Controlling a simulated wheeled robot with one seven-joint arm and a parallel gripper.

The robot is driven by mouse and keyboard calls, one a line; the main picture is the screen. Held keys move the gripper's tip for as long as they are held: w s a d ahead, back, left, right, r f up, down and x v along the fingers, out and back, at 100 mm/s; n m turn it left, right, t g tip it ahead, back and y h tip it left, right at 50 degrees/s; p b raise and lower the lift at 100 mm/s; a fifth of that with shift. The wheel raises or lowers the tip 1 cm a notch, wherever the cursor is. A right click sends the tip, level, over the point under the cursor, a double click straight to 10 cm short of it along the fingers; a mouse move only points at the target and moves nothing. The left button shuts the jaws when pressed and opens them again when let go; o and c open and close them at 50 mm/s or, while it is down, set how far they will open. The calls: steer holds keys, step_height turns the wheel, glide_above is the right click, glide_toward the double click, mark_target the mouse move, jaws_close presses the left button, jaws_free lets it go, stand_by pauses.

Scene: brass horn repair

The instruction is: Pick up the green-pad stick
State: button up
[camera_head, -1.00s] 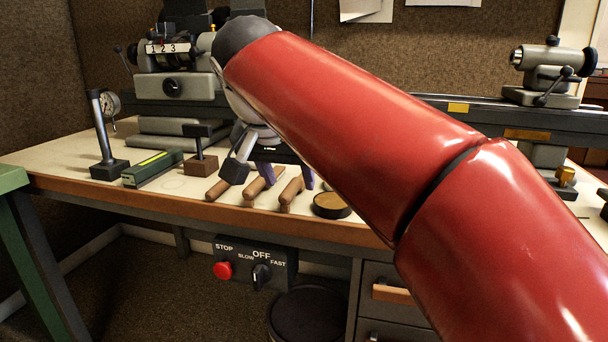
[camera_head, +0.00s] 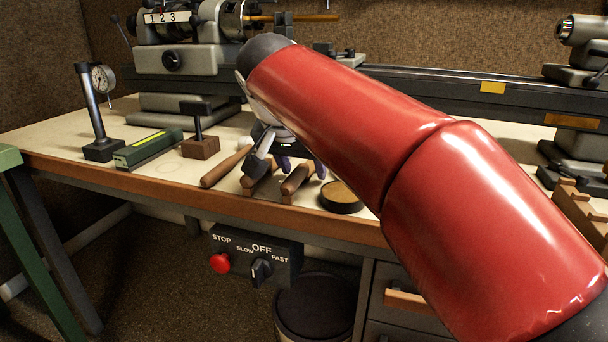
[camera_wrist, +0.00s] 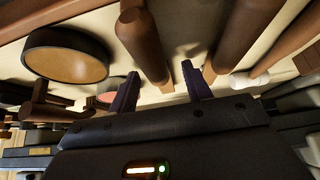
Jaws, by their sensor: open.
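Three sticks with brown wooden handles lie side by side near the bench's front edge: the left stick (camera_head: 222,168), the middle stick (camera_head: 258,184) and the right stick (camera_head: 297,179). A green pad is not visible on any; the left one has a pale end. My gripper (camera_head: 302,166) is open and low over the sticks, partly hidden by my red arm. In the wrist view my gripper (camera_wrist: 160,85) has its dark purple fingers apart, and the right stick (camera_wrist: 145,45) runs toward the gap between them. The middle stick (camera_wrist: 236,30) lies outside the fingers. Nothing is visibly held.
A round tin (camera_head: 342,197) sits right of the sticks. A wooden block with a dark post (camera_head: 200,146), a green box (camera_head: 148,148) and a dial gauge stand (camera_head: 98,125) are to the left. The lathe (camera_head: 180,60) stands behind.

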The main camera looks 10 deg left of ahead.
steer(key=shift+w+f, duration=0.15)
steer(key=shift+f, duration=0.1)
jaws_close()
steer(key=shift+r, duration=0.2)
